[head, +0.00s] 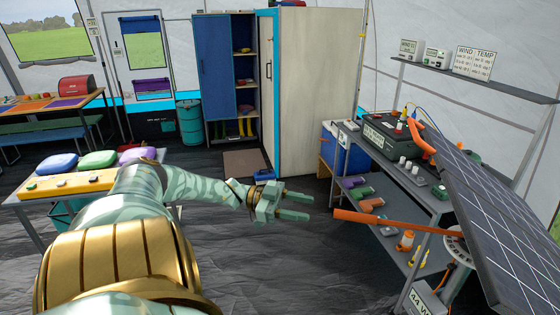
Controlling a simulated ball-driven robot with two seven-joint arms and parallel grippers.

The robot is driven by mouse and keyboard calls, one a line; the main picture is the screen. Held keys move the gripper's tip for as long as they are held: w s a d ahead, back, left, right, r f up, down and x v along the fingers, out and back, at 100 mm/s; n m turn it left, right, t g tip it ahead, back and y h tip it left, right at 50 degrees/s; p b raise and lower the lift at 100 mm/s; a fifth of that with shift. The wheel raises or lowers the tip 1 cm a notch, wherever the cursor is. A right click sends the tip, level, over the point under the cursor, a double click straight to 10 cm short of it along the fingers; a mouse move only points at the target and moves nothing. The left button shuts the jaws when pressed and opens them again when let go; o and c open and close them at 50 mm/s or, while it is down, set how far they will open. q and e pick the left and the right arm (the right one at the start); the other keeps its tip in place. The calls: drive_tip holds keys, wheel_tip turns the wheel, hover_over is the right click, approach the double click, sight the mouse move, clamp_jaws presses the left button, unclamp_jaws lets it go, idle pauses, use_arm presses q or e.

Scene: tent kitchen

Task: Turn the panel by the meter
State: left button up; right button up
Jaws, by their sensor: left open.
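The solar panel (490,205) is a dark, gridded slab, tilted, at the right. A long orange handle (385,220) reaches left from a round pale mount (456,243) at the panel's edge. A small meter (425,301) at the bottom right, below the mount, reads what looks like 44 W; part of it is cut off by the frame. My left gripper (308,206) is open and empty, pointing right. Its fingertips are a little left of the handle's free end and appear apart from it. My right gripper is not in view.
A grey shelf bench (440,205) with a black device (393,138) and small items stands behind the handle. A table (22,200) with colored cushions is at the left. A tall cabinet (315,90) stands at the back. The floor (285,265) between is clear.

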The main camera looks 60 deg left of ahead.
use_arm(q)
drive_tip(key=v, duration=0.6)
idle(0.4)
